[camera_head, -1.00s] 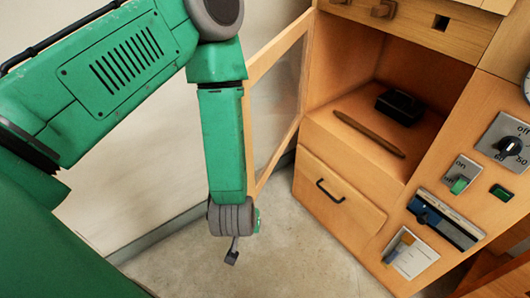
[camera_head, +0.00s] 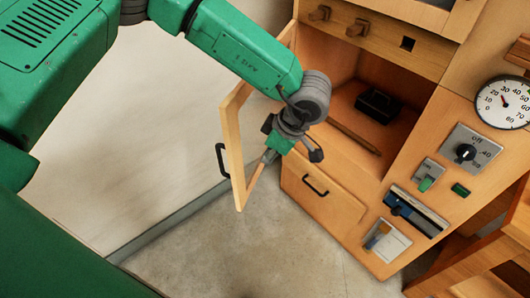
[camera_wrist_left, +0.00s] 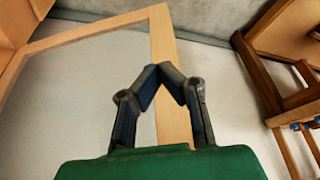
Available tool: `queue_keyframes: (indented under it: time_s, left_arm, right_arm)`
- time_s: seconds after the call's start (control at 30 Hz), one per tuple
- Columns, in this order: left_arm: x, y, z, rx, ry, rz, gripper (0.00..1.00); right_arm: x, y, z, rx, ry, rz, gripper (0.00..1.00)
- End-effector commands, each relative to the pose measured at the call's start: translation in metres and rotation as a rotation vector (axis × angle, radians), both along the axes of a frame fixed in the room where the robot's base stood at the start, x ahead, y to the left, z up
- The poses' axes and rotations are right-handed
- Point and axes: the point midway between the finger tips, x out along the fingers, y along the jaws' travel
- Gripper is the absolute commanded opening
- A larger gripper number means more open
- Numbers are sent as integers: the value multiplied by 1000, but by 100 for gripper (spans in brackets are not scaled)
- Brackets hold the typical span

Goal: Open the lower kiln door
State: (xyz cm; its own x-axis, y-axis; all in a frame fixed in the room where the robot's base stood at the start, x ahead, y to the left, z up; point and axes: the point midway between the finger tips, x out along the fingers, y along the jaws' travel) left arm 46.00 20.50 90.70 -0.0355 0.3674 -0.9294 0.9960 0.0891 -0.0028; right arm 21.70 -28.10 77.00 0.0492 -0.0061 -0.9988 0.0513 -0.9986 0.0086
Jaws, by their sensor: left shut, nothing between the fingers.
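The lower kiln door (camera_head: 234,163) is a pale wooden frame with a clear pane, standing open on the left side of the lower compartment (camera_head: 352,88). Its black handle (camera_head: 221,160) is on the outer face, left of the frame. My left gripper (camera_head: 266,160) is shut and empty on the door's inner side, by the frame's free edge. In the left wrist view the closed fingertips (camera_wrist_left: 172,72) overlap the frame's upright (camera_wrist_left: 164,35); I cannot tell if they touch it. My right gripper is not in view.
A drawer front with a black handle (camera_head: 315,186) is below the compartment. A dark block (camera_head: 378,104) and a brown stick (camera_head: 354,137) lie inside. The control panel with a dial (camera_head: 505,103) and knob (camera_head: 465,153) is at the right. The floor in front is clear.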

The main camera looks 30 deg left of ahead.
Motion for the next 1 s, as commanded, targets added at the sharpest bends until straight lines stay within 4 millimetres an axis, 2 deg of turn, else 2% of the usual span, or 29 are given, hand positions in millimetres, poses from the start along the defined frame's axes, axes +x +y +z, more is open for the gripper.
queue_keyframes:
  time_s: [0.1, 0.33, 0.5, 0.6, 1.0]
  left_arm:
    - [-2, 9, -26, 2, 4, 1, 0]
    - [-4, 26, -70, 3, 2, 1, 0]
    - [-6, 53, -67, 1, -2, 0, 0]
    - [-6, 61, -67, 1, -3, -1, 0]
    - [-6, 66, -68, 2, -2, -4, 0]
  right_arm:
    - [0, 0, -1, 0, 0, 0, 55]
    - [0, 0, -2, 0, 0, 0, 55]
    - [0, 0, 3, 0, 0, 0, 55]
    - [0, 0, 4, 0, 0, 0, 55]
    - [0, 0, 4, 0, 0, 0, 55]
